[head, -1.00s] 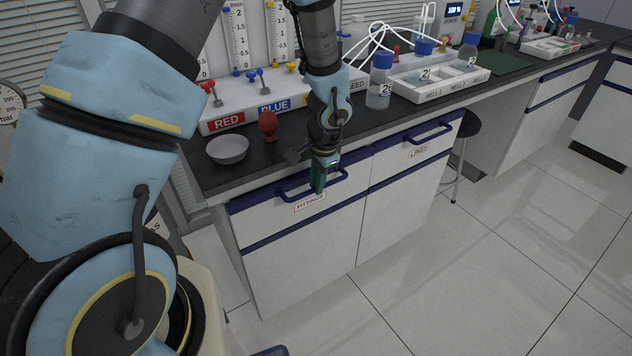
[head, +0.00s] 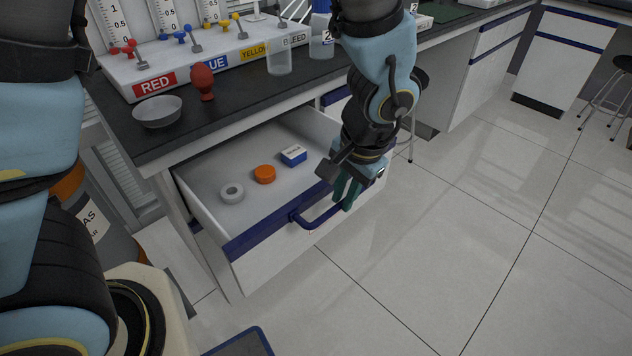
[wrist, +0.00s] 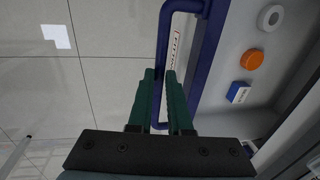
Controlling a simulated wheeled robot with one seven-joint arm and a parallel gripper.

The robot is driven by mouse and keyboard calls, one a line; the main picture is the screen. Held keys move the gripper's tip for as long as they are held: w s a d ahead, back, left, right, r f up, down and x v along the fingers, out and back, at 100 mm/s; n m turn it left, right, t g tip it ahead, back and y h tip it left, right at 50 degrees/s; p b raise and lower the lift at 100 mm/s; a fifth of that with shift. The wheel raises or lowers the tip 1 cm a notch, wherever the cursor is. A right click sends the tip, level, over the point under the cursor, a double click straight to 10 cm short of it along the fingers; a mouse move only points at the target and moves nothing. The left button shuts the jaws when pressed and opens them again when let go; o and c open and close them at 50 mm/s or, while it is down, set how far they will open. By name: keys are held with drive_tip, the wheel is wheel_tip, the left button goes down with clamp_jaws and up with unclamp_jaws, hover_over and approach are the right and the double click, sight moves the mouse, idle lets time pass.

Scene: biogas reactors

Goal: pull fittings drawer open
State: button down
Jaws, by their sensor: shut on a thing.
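The fittings drawer (head: 262,262) stands pulled well out from under the dark bench top, its inside showing. Its blue bar handle (head: 305,224) runs along the front. My gripper (head: 345,192) has its green fingers at the right end of the handle, shut on it. In the wrist view my gripper (wrist: 162,85) has the blue handle (wrist: 162,45) between its fingertips, and part of the drawer's label (wrist: 176,42) shows behind. Inside the drawer lie a white ring (head: 231,192), an orange round piece (head: 264,174) and a small blue-and-white box (head: 293,155).
On the bench above stand a grey bowl (head: 157,111), a red bulb (head: 202,82) and a white rack with coloured valves and labels (head: 140,90). The tiled floor (head: 470,230) at the right is clear.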

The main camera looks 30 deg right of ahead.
drive_tip(key=s+d+b, duration=0.1)
drive_tip(key=s, duration=0.5)
drive_tip(key=shift+s+d, duration=0.15)
drive_tip(key=shift+s, duration=0.1)
drive_tip(key=c, duration=0.8)
unclamp_jaws()
drive_tip(key=shift+c, duration=0.2)
wheel_tip(320, 180, up, 11)
drive_tip(key=s, duration=0.2)
drive_tip(key=shift+d+f, duration=0.2)
